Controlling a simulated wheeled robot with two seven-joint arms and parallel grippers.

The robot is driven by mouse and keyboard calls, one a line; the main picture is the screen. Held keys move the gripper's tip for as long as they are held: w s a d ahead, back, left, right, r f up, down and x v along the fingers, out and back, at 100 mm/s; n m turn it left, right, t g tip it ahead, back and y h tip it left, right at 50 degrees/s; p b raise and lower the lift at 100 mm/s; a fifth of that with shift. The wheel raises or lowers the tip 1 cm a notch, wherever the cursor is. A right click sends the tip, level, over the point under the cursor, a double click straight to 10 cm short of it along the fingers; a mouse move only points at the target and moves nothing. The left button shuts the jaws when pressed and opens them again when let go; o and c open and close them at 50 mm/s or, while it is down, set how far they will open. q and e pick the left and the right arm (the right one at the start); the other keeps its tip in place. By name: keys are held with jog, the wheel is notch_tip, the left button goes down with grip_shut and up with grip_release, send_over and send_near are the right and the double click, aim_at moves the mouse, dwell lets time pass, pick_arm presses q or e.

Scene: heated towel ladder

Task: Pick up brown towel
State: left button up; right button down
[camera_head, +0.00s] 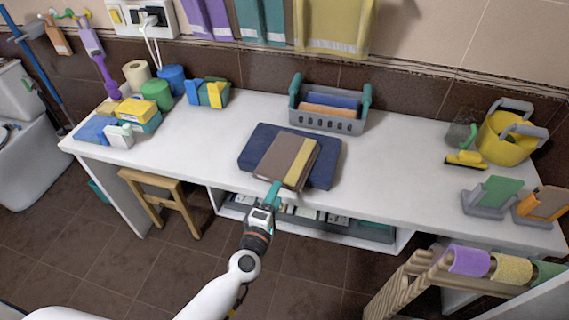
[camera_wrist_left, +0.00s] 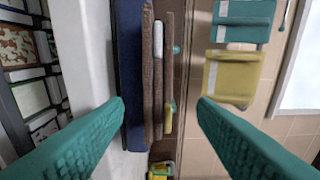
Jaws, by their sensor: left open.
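The brown towel (camera_head: 280,158) lies folded on a dark blue folded towel (camera_head: 328,158) in the middle of the white counter. A yellow band runs along its right side. In the left wrist view the brown towel (camera_wrist_left: 147,85) shows edge-on as brown layers beside the dark blue towel (camera_wrist_left: 128,65). My left gripper (camera_head: 274,190) is at the front edge of the brown towel. Its teal fingers (camera_wrist_left: 160,110) are wide open, one on each side of the towel stack in the wrist view, with nothing held. My right gripper is out of view.
A grey basket (camera_head: 328,122) with towels stands behind the stack. Several boxes and rolls (camera_head: 157,95) fill the counter's left end. A yellow bucket (camera_head: 508,138) and grey holders (camera_head: 488,206) stand at the right. A wooden stool (camera_head: 165,195) is below. The counter beside the stack is clear.

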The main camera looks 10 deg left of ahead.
aim_at(284, 185)
pick_arm(q)
jog(key=w, duration=0.2)
jog(key=w+d, duration=0.1)
jog(key=w, duration=0.4)
jog(key=shift+w+d+f, duration=0.1)
jog(key=shift+d+f, duration=0.05)
jog(key=shift+d, duration=0.15)
jog(key=shift+c, duration=0.3)
grip_shut()
